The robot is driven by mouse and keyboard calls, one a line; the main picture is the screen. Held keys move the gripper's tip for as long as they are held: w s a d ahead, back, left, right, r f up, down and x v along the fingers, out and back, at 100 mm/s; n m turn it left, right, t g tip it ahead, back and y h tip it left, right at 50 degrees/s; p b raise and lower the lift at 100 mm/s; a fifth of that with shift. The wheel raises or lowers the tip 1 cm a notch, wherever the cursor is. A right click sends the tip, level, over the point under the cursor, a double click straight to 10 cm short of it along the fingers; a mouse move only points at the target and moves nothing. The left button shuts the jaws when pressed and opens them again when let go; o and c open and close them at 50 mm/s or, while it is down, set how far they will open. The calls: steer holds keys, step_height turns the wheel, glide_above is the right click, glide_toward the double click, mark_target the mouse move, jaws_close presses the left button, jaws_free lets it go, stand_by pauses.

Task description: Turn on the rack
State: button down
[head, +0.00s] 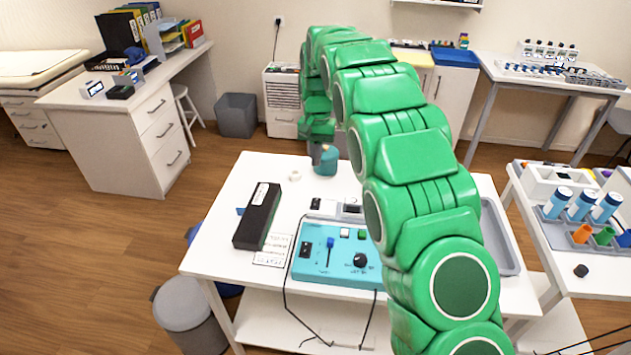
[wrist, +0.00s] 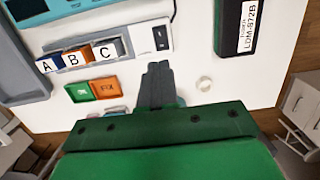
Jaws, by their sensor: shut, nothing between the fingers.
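A grey rack (wrist: 122,45) holding blocks marked A, B and C lies on the white table in the wrist view. A white switch panel (wrist: 150,30) with a black rocker switch (wrist: 160,38) adjoins its right end. In the head view the rocker switch (head: 315,203) shows beside my arm, and the arm hides most of the rack. My gripper (wrist: 158,66) is shut and empty, over the table on the side of the panel away from my body. It appears apart from the switch; its height is unclear. I cannot tell the rocker's position.
A blue console (head: 318,268) with a lever and knob sits nearer my body. A black box (head: 258,216) lies left, and a white ring (wrist: 204,84) beside my gripper. Green (wrist: 77,92) and orange (wrist: 105,87) squares lie by the rack. A teal object (head: 325,161) shows near my gripper.

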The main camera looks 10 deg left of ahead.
mark_target(315, 204)
steer(key=f, duration=0.4)
steer(key=s+f, duration=0.1)
steer(key=f, duration=0.4)
steer(key=s+f, duration=0.1)
steer(key=f, duration=0.3)
steer(key=shift+f, duration=0.3)
